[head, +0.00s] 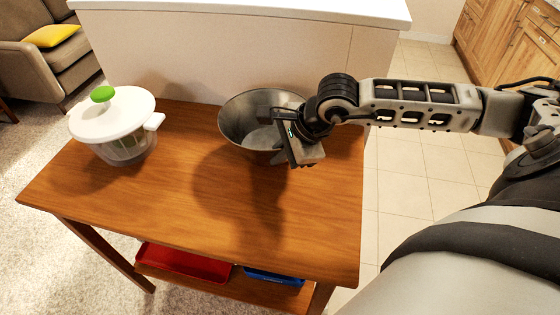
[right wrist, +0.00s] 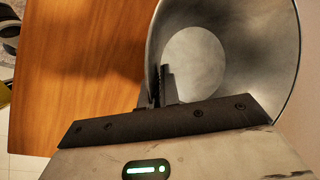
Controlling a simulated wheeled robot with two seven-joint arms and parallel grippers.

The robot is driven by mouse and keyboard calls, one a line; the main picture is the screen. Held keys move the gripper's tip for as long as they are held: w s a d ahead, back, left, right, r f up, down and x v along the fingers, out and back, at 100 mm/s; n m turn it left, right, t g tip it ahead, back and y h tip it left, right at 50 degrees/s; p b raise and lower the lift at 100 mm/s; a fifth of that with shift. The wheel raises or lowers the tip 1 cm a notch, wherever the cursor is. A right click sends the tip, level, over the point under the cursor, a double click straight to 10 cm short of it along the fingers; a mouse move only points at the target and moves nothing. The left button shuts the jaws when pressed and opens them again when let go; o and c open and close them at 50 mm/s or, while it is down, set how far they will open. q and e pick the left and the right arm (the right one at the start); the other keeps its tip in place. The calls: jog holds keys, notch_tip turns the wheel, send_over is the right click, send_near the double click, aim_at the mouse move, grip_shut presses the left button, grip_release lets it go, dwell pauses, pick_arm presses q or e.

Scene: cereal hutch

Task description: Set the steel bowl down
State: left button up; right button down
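The steel bowl (head: 236,122) is at the back right of the wooden table, close to the white half-wall, with its open side up. My right gripper (head: 281,152) is at the bowl's near right rim. In the right wrist view, its two fingers (right wrist: 161,86) are close together with the wall of the bowl (right wrist: 235,45) between them. The bowl's underside is hidden, so I cannot tell whether it touches the tabletop. My left gripper is not in view.
The wooden table (head: 150,200) has clear room in its middle and front. A white salad spinner with a green knob (head: 112,118) stands at its left. A red tray (head: 185,262) and a blue tray (head: 273,277) are on the shelf below. The half-wall (head: 180,50) runs behind.

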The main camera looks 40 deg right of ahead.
notch_tip(320, 180, down, 3)
jog(key=shift+d+f, duration=0.15)
jog(key=c, duration=1.6)
grip_release()
jog(key=shift+c, duration=0.2)
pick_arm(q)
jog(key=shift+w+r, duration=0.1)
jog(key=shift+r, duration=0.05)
pick_arm(e)
jog(key=v, duration=1.2)
